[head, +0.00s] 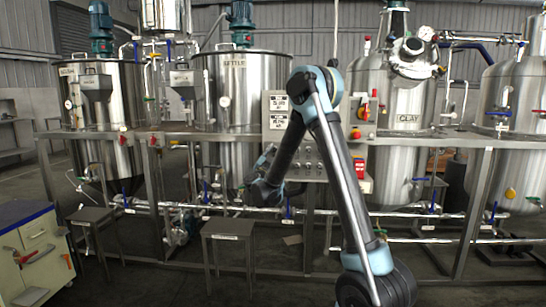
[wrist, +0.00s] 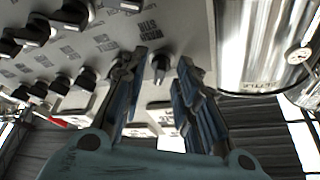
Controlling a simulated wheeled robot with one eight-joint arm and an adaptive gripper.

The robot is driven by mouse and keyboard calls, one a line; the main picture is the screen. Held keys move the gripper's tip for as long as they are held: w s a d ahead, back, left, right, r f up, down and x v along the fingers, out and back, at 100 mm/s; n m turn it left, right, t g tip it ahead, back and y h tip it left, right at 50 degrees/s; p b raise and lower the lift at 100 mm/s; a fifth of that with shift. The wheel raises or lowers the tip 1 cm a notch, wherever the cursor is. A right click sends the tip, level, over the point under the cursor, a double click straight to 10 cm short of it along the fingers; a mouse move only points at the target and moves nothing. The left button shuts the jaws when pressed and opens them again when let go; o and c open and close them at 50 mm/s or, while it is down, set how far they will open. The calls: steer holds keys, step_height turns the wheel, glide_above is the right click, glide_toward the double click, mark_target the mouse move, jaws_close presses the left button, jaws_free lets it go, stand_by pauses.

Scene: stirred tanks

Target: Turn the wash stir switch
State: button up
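The grey control panel (head: 308,163) stands mid-frame in the head view, partly hidden behind my arm. In the wrist view the panel face (wrist: 105,45) fills the upper left, with rows of black rotary switches and small labels that are mostly too blurred to read. One black switch (wrist: 160,64) lies between my fingertips, with a dark label (wrist: 149,27) above it; I cannot tell for certain whether it is the wash stir switch. My gripper (wrist: 160,68) is open, its fingers on either side of this switch with gaps. The head view shows my gripper (head: 266,156) by the panel's left side.
Steel tanks stand behind the frame, including the SETTLE tank (head: 240,88) and the CLAY tank (head: 398,110). A small table (head: 228,228) and pipes (head: 340,212) are low in front. Other switches (wrist: 87,78) sit close beside my left finger in the wrist view.

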steer(key=v, duration=1.2)
steer(key=shift+f, duration=0.1)
